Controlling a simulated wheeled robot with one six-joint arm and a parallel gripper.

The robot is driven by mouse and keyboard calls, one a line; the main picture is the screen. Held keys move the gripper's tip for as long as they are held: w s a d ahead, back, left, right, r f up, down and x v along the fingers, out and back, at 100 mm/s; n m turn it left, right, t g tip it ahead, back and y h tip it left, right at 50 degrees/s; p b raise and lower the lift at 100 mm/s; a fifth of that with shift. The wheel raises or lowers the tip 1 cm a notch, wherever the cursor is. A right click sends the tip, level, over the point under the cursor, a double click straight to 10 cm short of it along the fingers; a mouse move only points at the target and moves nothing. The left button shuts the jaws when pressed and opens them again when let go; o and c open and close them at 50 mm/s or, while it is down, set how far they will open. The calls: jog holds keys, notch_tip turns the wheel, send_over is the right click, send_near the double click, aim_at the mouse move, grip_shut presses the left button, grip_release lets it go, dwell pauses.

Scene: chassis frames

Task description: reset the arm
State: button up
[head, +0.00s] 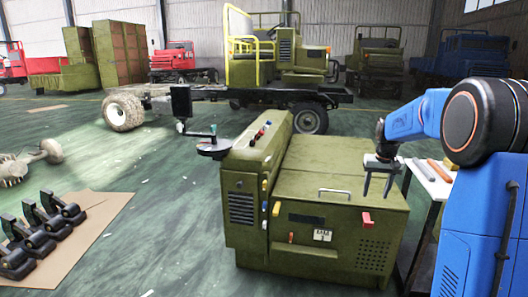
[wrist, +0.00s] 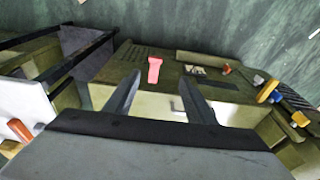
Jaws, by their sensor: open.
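My gripper (head: 379,178) hangs at the end of my blue arm on the right of the head view, fingers pointing down. It is in front of or over the right part of the green machine cabinet (head: 335,195); the exact gap is hard to tell. In the wrist view my gripper (wrist: 158,98) has its two dark fingers spread apart with nothing between them. Beyond the fingertips a red handle (wrist: 154,70) shows on the cabinet; it also shows at the cabinet's front right edge in the head view (head: 367,219).
A white-topped table (head: 432,184) with an orange tool and a grey tool stands right of the cabinet, close to my arm. Black parts (head: 42,222) lie on cardboard (head: 92,222) at left. A vehicle chassis (head: 275,90) stands behind. Open floor lies at left.

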jog(key=s+a+r, duration=0.2)
jog(key=s+a, duration=0.2)
jog(key=s, duration=0.3)
jog(key=s+a+r+n+t, duration=0.1)
jog(key=s+a+r, duration=0.25)
jog(key=s, duration=0.35)
jog(key=s+a+r, duration=0.2)
jog(key=s+a, duration=0.3)
jog(key=s, duration=0.2)
jog(key=s+a+f, duration=0.2)
jog(key=s, duration=0.5)
jog(key=s+a+f+n+t, duration=0.1)
jog(key=s+a+f, duration=0.1)
jog(key=s, duration=0.6)
jog(key=s+a+f+n, duration=0.1)
jog(key=s+a+f, duration=0.1)
jog(key=s, duration=0.6)
jog(key=shift+f+t+y, duration=0.3)
jog(key=shift+f+t, duration=0.05)
jog(key=shift+t, duration=0.05)
jog(key=shift+a, duration=0.1)
